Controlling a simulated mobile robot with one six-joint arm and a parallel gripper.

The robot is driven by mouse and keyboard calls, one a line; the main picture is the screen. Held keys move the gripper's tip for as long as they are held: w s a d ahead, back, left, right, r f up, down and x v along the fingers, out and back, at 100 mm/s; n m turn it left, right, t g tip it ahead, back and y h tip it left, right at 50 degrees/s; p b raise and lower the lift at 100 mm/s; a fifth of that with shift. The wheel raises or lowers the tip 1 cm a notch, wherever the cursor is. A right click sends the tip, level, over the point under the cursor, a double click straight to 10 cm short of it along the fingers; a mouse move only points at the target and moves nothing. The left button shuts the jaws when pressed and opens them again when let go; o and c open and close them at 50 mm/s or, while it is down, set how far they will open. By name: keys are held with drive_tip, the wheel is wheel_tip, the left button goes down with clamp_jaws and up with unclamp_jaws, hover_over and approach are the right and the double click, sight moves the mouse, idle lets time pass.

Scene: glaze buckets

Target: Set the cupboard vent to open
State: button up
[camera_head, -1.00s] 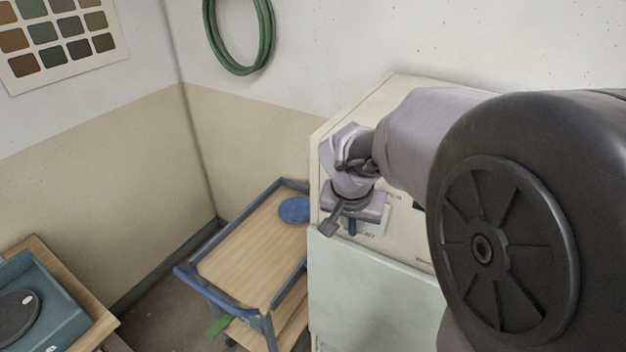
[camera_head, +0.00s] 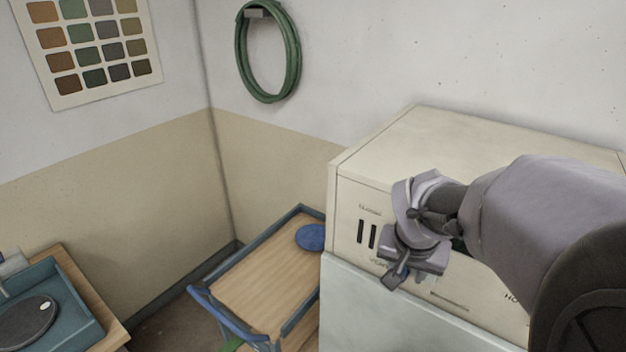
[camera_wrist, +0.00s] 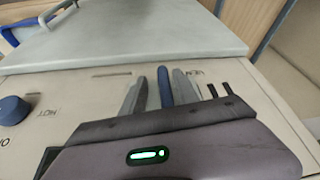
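The cupboard (camera_head: 440,135) is a cream box; its front has two dark vent slots (camera_head: 367,235) and small lettering above and below them. My gripper (camera_head: 412,282) is at this front, just right of the slots. In the wrist view, a blue lever (camera_wrist: 165,88) stands between the fingers of my gripper (camera_wrist: 158,92). The fingers are apart, with a clear gap on the lever's left and a narrower one on its right. The lever points up in that view, near a small label I cannot read. The head view hides the lever behind my gripper.
A blue knob (camera_wrist: 12,110) sits on the same front, near "HOT" lettering. A pale grey panel (camera_wrist: 130,35) with a bar handle adjoins the front. A wooden-topped trolley (camera_head: 262,275) carrying a blue disc (camera_head: 310,237) stands close left of the cupboard.

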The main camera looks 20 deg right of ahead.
drive_tip(key=shift+w, duration=0.1)
drive_tip(key=shift+a+r, duration=0.1)
drive_tip(key=p+v, duration=0.4)
drive_tip(key=v, duration=1.3)
drive_tip(key=s+a+f+n+y+b, duration=0.1)
drive_tip(key=s+a+f+b, duration=0.1)
drive_tip(key=a+f+b, duration=0.3)
drive_tip(key=s+a+f+n+t+y+b, duration=0.1)
drive_tip(key=s+a+f+y+b, duration=0.1)
drive_tip(key=a+f+b, duration=0.3)
drive_tip(key=s+a+f+n+t+y+b, duration=0.1)
drive_tip(key=a+f+b, duration=0.4)
drive_tip(key=f+b, duration=0.5)
drive_tip(key=shift+s+a+f+n+y+b, duration=0.45)
drive_tip(key=shift+s+f, duration=0.6)
drive_tip(key=shift+f, duration=2.2)
